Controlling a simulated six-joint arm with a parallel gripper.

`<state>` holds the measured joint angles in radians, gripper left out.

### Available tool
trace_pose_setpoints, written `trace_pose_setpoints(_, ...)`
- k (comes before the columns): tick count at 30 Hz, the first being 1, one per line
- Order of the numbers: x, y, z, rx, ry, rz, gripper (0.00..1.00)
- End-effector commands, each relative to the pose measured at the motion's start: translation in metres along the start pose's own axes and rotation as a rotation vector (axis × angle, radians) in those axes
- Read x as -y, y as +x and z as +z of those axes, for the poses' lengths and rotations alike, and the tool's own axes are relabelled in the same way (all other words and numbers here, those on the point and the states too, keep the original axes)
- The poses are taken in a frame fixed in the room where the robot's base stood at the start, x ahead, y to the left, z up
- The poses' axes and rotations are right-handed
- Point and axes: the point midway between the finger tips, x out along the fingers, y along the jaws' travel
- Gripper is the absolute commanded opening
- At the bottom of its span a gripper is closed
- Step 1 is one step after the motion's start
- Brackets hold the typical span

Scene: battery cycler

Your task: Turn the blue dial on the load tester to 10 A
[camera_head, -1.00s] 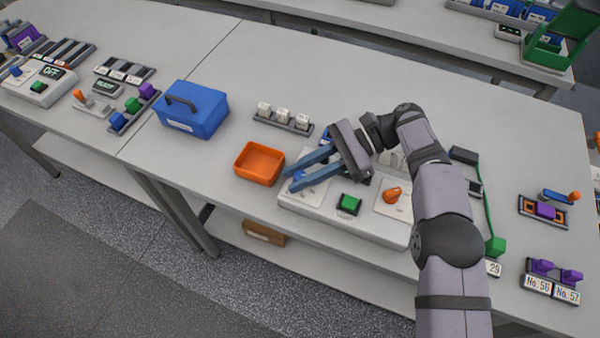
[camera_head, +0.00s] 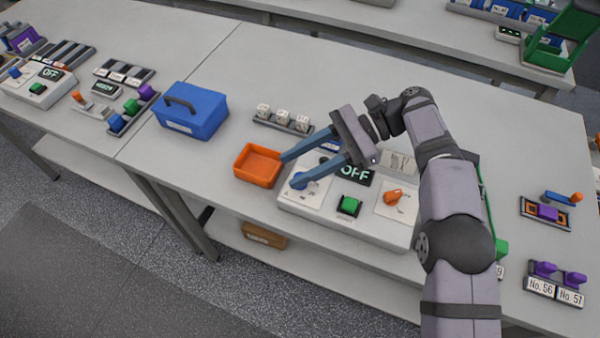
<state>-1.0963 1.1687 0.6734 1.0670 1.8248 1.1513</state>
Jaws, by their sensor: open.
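The load tester (camera_head: 325,207) is a white box on the bench, with a display (camera_head: 356,174) reading OFF. Its blue dial (camera_head: 298,182) sits on the white scale plate at its left end, partly hidden by my lower finger. I cannot read where the dial points. My gripper (camera_head: 293,169) is open and empty, with its two blue fingers pointing left. The lower fingertip overlaps the dial in the view; I cannot tell whether they touch. The upper fingertip is beyond the dial, by the right rim of the orange tray.
The tester also has a green button (camera_head: 349,206) and an orange knob (camera_head: 393,196). An orange tray (camera_head: 258,180) stands close to its left. A rack of white blocks (camera_head: 283,123) lies behind. A blue box (camera_head: 191,110) stands further left, with bare bench between.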

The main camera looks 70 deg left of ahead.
Motion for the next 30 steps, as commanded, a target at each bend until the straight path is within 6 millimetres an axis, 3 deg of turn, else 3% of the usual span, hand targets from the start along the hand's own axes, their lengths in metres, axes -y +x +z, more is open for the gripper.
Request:
trace_pose_setpoints(9,0.0,-0.018,0.042,0.0,-0.002,-0.001,0.42)
trace_pose_setpoints(26,0.0,-0.02,0.054,0.001,-0.001,0.004,0.42)
trace_pose_setpoints(30,0.0,-0.009,0.075,-0.001,-0.019,0.033,0.42)
